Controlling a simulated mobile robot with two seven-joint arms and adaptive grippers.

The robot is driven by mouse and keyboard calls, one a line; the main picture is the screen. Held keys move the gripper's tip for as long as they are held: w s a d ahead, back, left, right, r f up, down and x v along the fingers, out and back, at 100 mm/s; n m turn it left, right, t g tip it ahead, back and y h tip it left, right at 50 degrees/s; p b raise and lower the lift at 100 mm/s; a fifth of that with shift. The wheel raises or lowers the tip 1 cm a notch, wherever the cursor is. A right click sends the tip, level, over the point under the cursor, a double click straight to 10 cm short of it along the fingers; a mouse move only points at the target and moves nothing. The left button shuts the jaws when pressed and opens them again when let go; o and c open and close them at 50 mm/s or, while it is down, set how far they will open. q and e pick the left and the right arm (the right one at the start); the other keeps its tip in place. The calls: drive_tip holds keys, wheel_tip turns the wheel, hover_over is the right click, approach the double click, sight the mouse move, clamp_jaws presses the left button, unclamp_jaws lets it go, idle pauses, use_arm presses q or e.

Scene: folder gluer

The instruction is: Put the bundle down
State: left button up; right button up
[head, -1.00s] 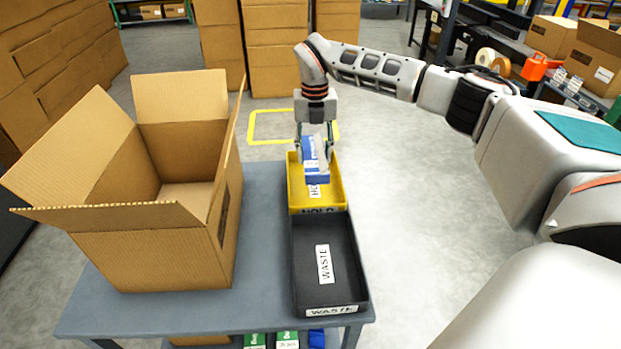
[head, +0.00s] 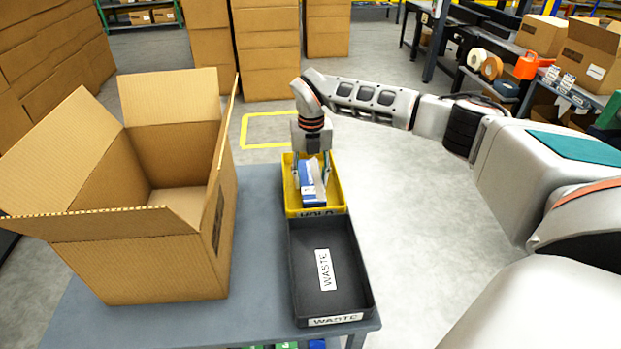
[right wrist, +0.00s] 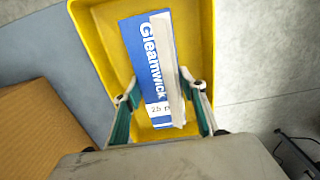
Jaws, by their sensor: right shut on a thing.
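The bundle (head: 312,184) is a blue and white stack marked "Gleamwick". It also shows in the right wrist view (right wrist: 141,62), within the walls of the yellow HOLD tray (head: 333,210). My right gripper (head: 311,180) points down over the tray and is shut on the bundle, with one green-padded finger at each side. In the right wrist view the gripper (right wrist: 160,112) is at the bundle's near end. Whether the bundle touches the tray floor cannot be told. My left gripper is not in view.
A black WASTE tray (head: 345,258) stands empty directly in front of the yellow tray on the grey table (head: 262,215). A large open cardboard box (head: 140,255) stands on the left of the table. Clear floor lies to the right.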

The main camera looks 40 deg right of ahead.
sight(311, 179)
drive_tip(key=o, duration=1.2)
drive_tip(key=shift+f, duration=0.1)
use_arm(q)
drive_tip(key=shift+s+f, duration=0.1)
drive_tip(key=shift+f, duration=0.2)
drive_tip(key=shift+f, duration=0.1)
use_arm(e)
wheel_tip(311, 179, up, 6)
drive_tip(key=shift+w+f+p, duration=0.1)
drive_tip(key=shift+p, duration=0.7)
use_arm(q)
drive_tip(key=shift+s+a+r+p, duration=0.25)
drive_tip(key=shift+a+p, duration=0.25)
drive_tip(key=shift+p, duration=0.4)
use_arm(e)
wheel_tip(311, 179, up, 6)
drive_tip(key=shift+r, duration=0.2)
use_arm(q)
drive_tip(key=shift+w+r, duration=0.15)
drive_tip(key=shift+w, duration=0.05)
